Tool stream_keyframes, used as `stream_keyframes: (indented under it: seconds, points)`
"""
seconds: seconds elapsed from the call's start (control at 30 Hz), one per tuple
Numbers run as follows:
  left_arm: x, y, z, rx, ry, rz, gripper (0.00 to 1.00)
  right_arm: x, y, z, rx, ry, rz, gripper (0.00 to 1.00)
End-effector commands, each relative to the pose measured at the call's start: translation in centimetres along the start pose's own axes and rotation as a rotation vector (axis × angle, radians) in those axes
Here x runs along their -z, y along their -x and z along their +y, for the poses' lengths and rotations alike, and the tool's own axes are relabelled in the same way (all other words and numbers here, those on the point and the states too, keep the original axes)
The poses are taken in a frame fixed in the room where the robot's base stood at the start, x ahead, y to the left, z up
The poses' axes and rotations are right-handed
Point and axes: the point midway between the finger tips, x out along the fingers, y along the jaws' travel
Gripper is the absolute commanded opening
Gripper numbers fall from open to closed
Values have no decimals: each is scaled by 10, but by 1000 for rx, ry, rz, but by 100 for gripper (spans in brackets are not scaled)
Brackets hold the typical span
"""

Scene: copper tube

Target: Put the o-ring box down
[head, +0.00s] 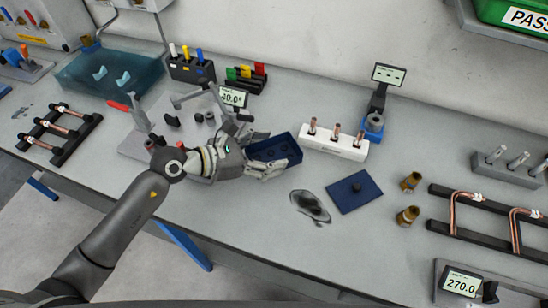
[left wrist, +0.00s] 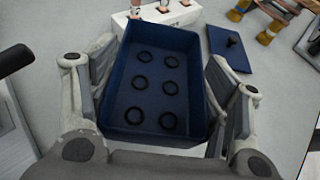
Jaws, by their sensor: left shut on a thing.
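The o-ring box (head: 280,152) is an open dark blue tray, in the middle of the bench in the head view. In the left wrist view the box (left wrist: 152,128) shows several black o-rings (left wrist: 140,82) lying flat inside. My left gripper (head: 262,157) is shut on the box, with one finger on each side wall. Whether the box touches the bench top is hard to tell. A flat dark blue lid (head: 344,197) with a black knob lies on the bench to the right of the box; the lid also shows in the left wrist view (left wrist: 229,50). My right gripper is not in view.
A white block with copper tubes (head: 322,143) stands just behind the box. A grey shiny patch (head: 310,206) lies in front of it. Brass fittings (head: 408,215) and a black rack (head: 480,205) are to the right. A grey plate with fixtures (head: 165,125) is to the left.

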Motion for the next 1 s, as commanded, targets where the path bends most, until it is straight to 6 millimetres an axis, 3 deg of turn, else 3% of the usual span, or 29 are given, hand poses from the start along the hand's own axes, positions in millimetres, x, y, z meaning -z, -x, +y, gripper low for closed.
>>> stream_keyframes:
  seconds: [0.23, 0.4, 0.87, 0.9, 1.0]
  points:
    - [10, -22, -4, 2, 5, -2, 46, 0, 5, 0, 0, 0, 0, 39]
    - [32, -30, -3, 0, 5, 0, 46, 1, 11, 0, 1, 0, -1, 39]
    - [44, -34, -3, -1, 0, -1, 46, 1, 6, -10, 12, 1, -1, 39]
    - [42, -33, -3, -1, 1, -1, 75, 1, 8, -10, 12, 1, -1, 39]
    - [42, -33, -3, 0, 1, -1, 88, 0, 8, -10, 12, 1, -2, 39]
